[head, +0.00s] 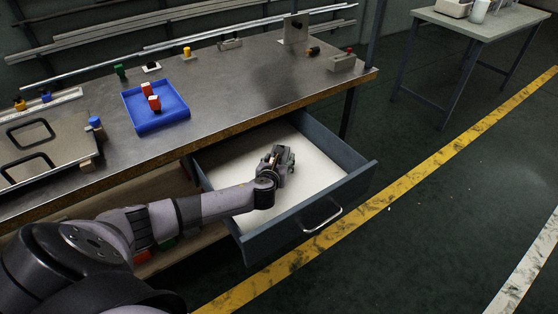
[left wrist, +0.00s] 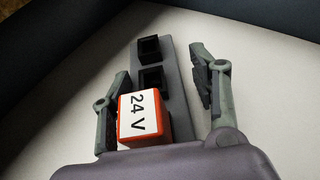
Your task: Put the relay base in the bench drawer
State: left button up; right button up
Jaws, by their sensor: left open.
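The bench drawer (head: 268,237) is pulled open under the bench, with a pale, bare floor. My left gripper (head: 281,154) reaches down inside it. In the left wrist view, the relay base (left wrist: 174,90) is a grey strip with two black sockets showing and an orange-red relay labelled "24 V" (left wrist: 142,118) on its near end. It lies between the open fingers of my left gripper (left wrist: 165,78), with a clear gap to the right finger. The left finger is close to its edge; contact cannot be told. The gripper body hides its near end. My right gripper is not in view.
On the bench (head: 225,85), a blue tray (head: 165,121) holds red-and-white relays. A grey panel with black handles (head: 45,145) lies at the left. Small blocks and brackets stand towards the back. A side table (head: 480,22) stands at upper right.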

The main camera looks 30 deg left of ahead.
pick_arm(q)
jog(key=shift+r, duration=0.15)
jog(key=shift+s+r, duration=0.1)
jog(key=shift+s, duration=0.15)
jog(key=p+v, duration=0.1)
jog(key=v, duration=1)
jog(key=shift+s+d+r+p, duration=0.1)
jog(key=shift+s+d+p, duration=0.1)
jog(key=shift+p, duration=0.1)
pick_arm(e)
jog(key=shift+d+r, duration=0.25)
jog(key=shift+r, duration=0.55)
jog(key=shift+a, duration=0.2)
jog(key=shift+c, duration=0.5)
